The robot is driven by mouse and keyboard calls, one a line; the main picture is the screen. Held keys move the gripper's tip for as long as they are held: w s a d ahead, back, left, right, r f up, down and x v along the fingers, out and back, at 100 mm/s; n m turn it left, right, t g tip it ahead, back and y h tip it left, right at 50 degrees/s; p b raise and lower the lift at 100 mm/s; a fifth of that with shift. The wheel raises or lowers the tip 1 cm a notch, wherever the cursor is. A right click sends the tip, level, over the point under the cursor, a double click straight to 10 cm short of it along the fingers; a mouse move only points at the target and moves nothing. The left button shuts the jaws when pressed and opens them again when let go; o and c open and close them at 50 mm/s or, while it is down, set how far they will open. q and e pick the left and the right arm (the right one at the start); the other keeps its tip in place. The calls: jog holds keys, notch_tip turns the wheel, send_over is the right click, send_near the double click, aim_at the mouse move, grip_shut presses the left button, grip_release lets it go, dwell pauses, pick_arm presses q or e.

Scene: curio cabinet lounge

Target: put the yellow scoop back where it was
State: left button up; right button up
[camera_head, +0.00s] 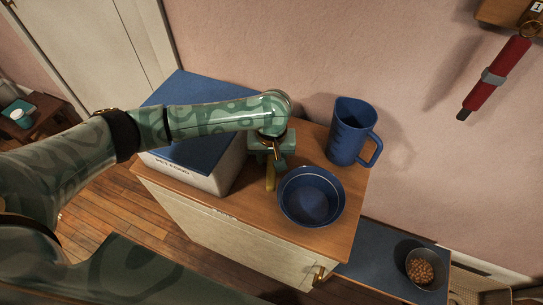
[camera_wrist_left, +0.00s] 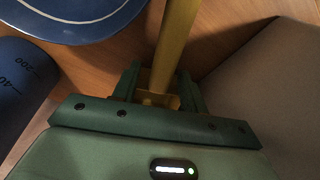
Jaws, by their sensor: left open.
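The yellow scoop (camera_head: 270,180) shows as a short yellow piece below my left gripper (camera_head: 272,158), between the white box and the blue bowl on the wooden cabinet top. In the left wrist view the scoop's long yellow shaft (camera_wrist_left: 175,45) runs from the top edge down between the fingers of my left gripper (camera_wrist_left: 158,88). The jaws are open, with a finger on each side of the scoop. Whether either finger touches it I cannot tell. The rest of the scoop is hidden by the gripper or out of frame. My right gripper is not in view.
A blue bowl (camera_head: 311,197) stands right of the gripper, with a blue measuring jug (camera_head: 350,132) behind it. A white box with a blue lid (camera_head: 215,172) is close on the left. A bowl of brown pellets (camera_head: 423,270) stands lower right. A red-handled tool (camera_head: 498,75) hangs on the wall.

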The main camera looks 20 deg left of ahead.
aim_at(271, 161)
pick_arm(q)
notch_tip(271, 161, up, 12)
jog(key=s+p, duration=0.1)
jog(key=p, duration=0.6)
jog(key=shift+d+p, duration=0.2)
jog(key=shift+p, duration=0.15)
